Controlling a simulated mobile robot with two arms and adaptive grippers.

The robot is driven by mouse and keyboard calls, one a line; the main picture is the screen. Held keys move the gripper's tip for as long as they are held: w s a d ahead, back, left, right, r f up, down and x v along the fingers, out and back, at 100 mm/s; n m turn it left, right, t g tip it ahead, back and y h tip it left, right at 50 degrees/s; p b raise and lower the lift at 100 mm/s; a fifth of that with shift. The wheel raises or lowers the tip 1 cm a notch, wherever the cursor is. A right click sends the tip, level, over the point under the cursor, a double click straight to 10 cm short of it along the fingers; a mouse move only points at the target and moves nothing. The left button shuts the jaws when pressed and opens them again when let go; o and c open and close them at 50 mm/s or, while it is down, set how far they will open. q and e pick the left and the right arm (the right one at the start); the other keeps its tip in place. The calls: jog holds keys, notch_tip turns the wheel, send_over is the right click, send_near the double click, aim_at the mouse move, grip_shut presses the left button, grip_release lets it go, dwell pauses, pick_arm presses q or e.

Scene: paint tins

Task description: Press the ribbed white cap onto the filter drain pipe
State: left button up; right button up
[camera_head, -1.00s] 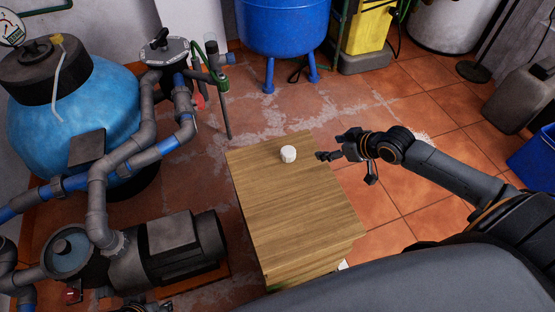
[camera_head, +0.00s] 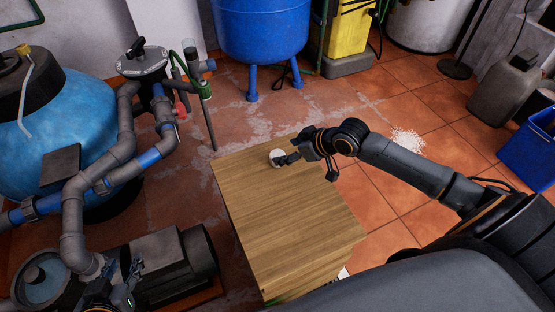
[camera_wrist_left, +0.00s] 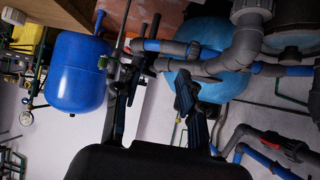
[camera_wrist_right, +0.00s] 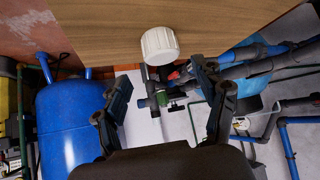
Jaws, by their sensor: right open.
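The ribbed white cap (camera_head: 277,158) stands on the far part of the wooden table top. My right gripper (camera_head: 285,160) is right beside it, over the table. In the right wrist view the cap (camera_wrist_right: 160,45) shows beyond and between the parted fingertips (camera_wrist_right: 160,75), and nothing is gripped. My left gripper (camera_head: 122,290) is low at the left, in front of the pump. In the left wrist view its fingers (camera_wrist_left: 160,78) are apart with nothing between them. Grey pipes (camera_head: 127,125) run by the blue filter tank (camera_head: 60,115); I cannot tell which is the drain pipe.
The wooden table (camera_head: 285,215) is otherwise bare. The dark pump motor (camera_head: 155,265) sits left of it. A blue pressure tank (camera_head: 262,28) stands on legs behind. A grey canister (camera_head: 503,90) and a blue bin (camera_head: 530,145) are at the right.

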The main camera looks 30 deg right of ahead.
aim_at(277, 154)
jog(key=shift+w+a+f, duration=0.1)
jog(key=shift+w+f, duration=0.1)
jog(key=shift+f, duration=0.05)
jog(key=b+x, duration=0.1)
jog(key=x, duration=0.1)
jog(key=shift+a+f+b, duration=0.25)
jog(key=shift+b, duration=0.05)
jog(key=shift+b+x, duration=0.5)
jog(key=shift+x, duration=0.7)
pick_arm(q)
jog(key=w+d+r+t+h, duration=0.1)
jog(key=w+r+t, duration=0.1)
jog(key=r, duration=0.3)
jog(key=w+d+r+t+h, duration=0.1)
jog(key=w+d+r+t, duration=0.1)
jog(key=r+t, duration=0.3)
jog(key=shift+w+r, duration=0.45)
jog(key=shift+w, duration=0.05)
pick_arm(e)
jog(key=shift+c, duration=0.2)
jog(key=c, duration=1.1)
